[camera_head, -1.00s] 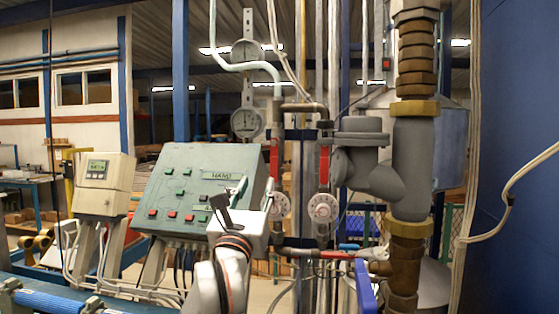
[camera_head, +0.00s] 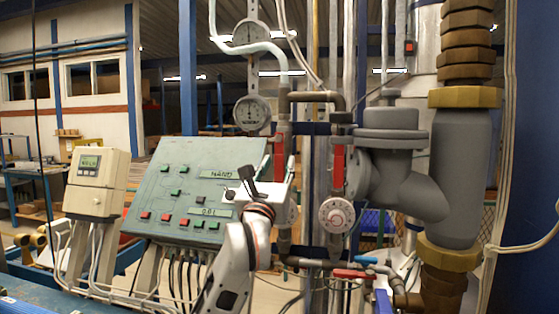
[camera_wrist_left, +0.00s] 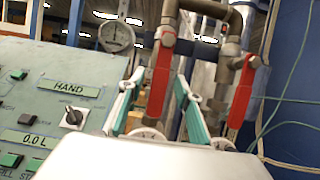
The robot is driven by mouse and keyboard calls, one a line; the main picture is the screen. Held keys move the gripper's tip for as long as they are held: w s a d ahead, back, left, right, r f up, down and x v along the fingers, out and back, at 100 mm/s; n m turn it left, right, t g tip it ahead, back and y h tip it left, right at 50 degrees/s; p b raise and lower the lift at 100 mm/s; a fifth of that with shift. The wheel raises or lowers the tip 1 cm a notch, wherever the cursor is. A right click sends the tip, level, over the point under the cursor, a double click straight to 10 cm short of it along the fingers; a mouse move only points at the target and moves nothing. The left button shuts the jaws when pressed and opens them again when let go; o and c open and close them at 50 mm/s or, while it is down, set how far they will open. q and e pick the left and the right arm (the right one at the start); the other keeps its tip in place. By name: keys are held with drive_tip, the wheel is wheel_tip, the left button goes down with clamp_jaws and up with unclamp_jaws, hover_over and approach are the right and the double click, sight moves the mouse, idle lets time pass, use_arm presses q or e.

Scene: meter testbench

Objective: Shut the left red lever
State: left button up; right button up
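The left red lever (camera_head: 280,152) hangs upright on the left pipe valve, its lower part partly hidden behind my left gripper in the head view. In the left wrist view the left red lever (camera_wrist_left: 159,82) stands between the two teal-padded fingers. My left gripper (camera_wrist_left: 157,106) is open, one finger on each side of the lever; I cannot tell whether either finger touches it. The gripper (camera_head: 277,172) also shows in the head view, in front of the valve. A second, right red lever (camera_head: 338,165) hangs upright on the neighbouring pipe. My right gripper is out of view.
A green control panel (camera_head: 185,195) stands just left of the gripper, and a meter box (camera_head: 97,183) beyond it. A round white dial (camera_head: 336,215) sits below the right lever. Thick grey piping (camera_head: 458,170) fills the right. Another red handle (camera_head: 352,274) lies low.

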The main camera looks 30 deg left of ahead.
use_arm(q)
drive_tip(key=shift+x, duration=0.95)
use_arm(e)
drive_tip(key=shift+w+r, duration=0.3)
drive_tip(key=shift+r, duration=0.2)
use_arm(q)
clamp_jaws()
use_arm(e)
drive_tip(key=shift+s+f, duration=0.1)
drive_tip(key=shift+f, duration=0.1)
use_arm(q)
drive_tip(key=shift+d, duration=0.1)
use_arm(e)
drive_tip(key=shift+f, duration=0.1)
